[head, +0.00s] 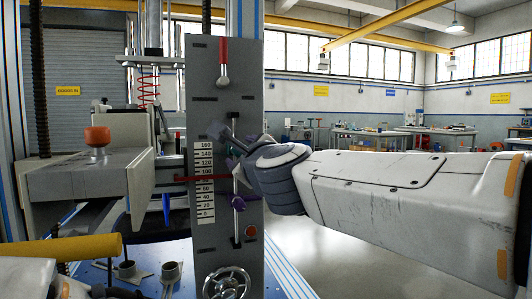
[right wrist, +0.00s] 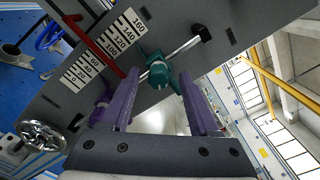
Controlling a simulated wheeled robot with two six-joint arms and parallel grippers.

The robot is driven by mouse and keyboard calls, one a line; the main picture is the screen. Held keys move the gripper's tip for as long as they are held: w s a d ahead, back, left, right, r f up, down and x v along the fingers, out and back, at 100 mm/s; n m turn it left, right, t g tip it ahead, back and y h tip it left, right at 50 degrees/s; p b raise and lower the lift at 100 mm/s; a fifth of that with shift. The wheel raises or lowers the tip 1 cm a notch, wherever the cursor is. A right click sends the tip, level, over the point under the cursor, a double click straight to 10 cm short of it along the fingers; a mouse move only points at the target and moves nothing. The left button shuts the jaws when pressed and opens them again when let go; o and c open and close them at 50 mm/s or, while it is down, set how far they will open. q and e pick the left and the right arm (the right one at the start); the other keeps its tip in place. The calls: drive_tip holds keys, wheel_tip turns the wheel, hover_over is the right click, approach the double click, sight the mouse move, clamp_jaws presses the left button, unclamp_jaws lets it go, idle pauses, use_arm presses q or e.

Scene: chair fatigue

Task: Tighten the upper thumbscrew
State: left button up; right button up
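The grey upright panel (head: 216,80) carries a white scale (head: 205,182) with a red pointer and a long slot. In the right wrist view a teal thumbscrew (right wrist: 160,72) sits on the slot, with a silver rod running past it. A purple thumbscrew (right wrist: 103,110) lies lower along the panel; it also shows in the head view (head: 238,203). My right gripper (right wrist: 160,82) has its two purple fingers apart, one on each side of the teal thumbscrew near the tips. Contact cannot be told. In the head view my right gripper (head: 234,161) is at the panel, partly hidden. My left gripper is out of view.
A red-handled lever (head: 223,65) is at the panel's top and a handwheel (head: 227,283) at its foot. A grey block with an orange knob (head: 97,137) stands left. A yellow cylinder (head: 65,247) is at lower left.

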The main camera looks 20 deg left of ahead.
drive_tip(key=p+v, duration=0.1)
drive_tip(key=v, duration=0.9)
drive_tip(key=shift+s, duration=0.2)
drive_tip(key=shift+d, duration=0.2)
